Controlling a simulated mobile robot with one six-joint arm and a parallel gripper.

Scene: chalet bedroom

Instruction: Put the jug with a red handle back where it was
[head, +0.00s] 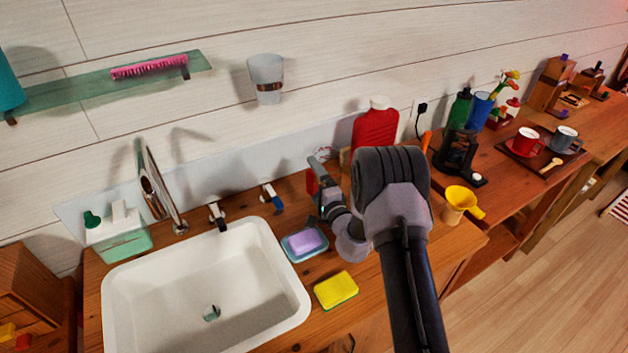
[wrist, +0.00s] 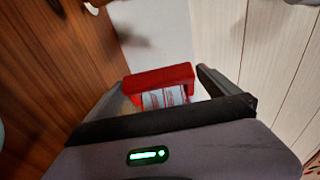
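The red handle (head: 311,182) of what looks like a clear jug shows at the back of the counter, just left of my gripper (head: 317,167). The jug's clear body is hard to make out against the pale splashback, and my arm covers part of that area. In the wrist view, a red U-shaped part (wrist: 158,79) lies ahead of my gripper, with a white surface with red marks inside it. One dark finger (wrist: 224,88) shows to its right.
A white sink (head: 205,285) is at left, with taps behind it. A purple soap in a dish (head: 304,242) and a yellow sponge (head: 336,290) lie nearby.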

